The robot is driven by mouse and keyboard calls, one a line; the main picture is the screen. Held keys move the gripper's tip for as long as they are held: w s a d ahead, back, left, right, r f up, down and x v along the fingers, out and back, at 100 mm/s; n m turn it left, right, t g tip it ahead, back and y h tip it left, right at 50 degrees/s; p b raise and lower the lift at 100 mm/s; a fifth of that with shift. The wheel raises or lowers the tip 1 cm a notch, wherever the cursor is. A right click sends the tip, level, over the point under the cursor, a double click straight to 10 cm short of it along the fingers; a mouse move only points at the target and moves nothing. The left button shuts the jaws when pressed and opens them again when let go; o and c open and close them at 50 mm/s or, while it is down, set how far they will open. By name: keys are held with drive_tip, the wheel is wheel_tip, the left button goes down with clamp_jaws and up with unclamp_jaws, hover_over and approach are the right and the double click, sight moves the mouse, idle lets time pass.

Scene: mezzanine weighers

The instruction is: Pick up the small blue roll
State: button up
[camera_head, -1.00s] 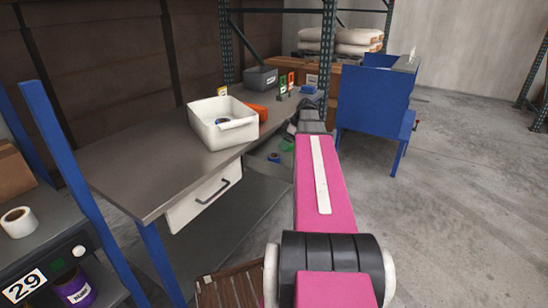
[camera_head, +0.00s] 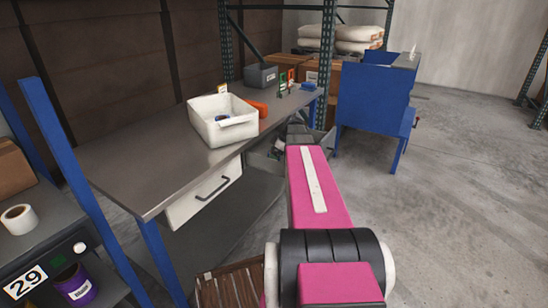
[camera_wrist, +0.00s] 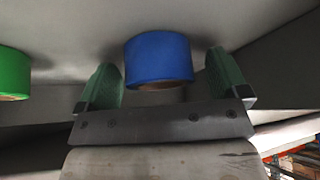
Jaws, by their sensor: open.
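The small blue roll (camera_wrist: 158,58) stands on a grey surface in the wrist view. My gripper (camera_wrist: 165,82) is open, with one green fingertip on each side of the blue roll. Gaps show between the roll and both fingers, so it is not gripped. In the head view my arm reaches down beside the far end of the workbench, and the blue roll there is hidden or too small to make out.
A green roll (camera_wrist: 12,74) stands left of the left finger. The grey workbench (camera_head: 130,165) carries a white bin (camera_head: 222,132) and an orange item (camera_head: 258,107). A blue cabinet (camera_head: 370,102) stands beyond my arm. Open concrete floor lies to the right.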

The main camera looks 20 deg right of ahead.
drive_tip(key=c, duration=1)
drive_tip(key=shift+r, duration=0.1)
